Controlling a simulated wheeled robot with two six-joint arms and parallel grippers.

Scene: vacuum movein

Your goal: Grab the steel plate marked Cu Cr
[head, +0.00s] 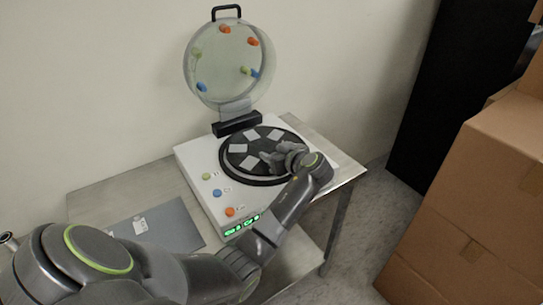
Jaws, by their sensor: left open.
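Several small grey plates lie on the round black platform (232,169) of a white machine (190,160). One plate (238,148) is at the left, one (252,134) at the back, one (275,134) at the back right and one (249,162) at the front. Any marking such as Cu Cr is too small to read, so I cannot tell which plate bears it. My left gripper (277,154) is open over the right part of the platform, close to the plates; contact cannot be made out. It hides part of the platform. My right gripper is not in view.
The machine's clear round lid (221,65) stands raised at the back. Green, blue and orange buttons and a green display (242,226) are in front. A flat grey sheet (173,225) with a white label lies on the metal table (112,190). Cardboard boxes (480,190) stand at right.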

